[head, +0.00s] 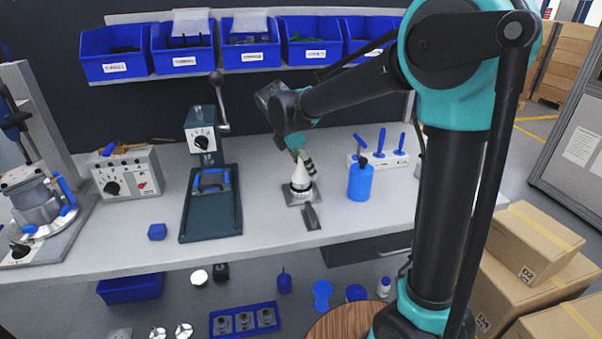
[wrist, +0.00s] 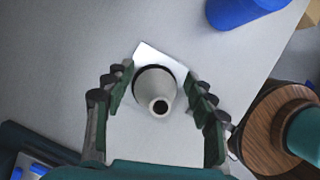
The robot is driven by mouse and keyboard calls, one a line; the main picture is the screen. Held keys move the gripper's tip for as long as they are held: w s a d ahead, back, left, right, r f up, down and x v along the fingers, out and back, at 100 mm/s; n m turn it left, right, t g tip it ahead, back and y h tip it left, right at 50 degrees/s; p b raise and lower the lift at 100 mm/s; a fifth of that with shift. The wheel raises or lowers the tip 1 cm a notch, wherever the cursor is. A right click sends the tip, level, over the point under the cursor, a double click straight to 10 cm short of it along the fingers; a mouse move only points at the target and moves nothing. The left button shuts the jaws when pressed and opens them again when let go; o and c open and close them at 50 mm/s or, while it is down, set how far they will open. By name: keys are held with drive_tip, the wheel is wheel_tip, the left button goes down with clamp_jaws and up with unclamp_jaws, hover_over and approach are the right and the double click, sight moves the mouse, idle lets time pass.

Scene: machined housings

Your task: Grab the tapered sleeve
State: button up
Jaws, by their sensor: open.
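The tapered sleeve (head: 301,178) is a pale cone with a dark band, standing upright on a small grey plate (head: 291,197) on the bench. In the wrist view the sleeve (wrist: 154,89) is seen from above, with a dark hole in its narrow top. My gripper (wrist: 158,108) is open, with one finger on each side of the sleeve and a visible gap on both sides. In the head view my gripper (head: 302,167) reaches down over the sleeve, its fingers partly beside it. Whether the fingertips are level with the sleeve is hard to tell.
A blue bottle (head: 361,182) stands right of the sleeve. A white rack with blue-handled tools (head: 381,160) is behind it. A dark green press (head: 211,205) stands to the left. A wooden round top (head: 338,322) lies beyond the bench's front edge.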

drive_tip(key=shift+f, duration=0.15)
clamp_jaws()
idle(0.4)
wheel_tip(320, 180, up, 20)
idle(0.7)
drive_tip(key=o, duration=0.6)
unclamp_jaws()
drive_tip(key=shift+c, duration=0.2)
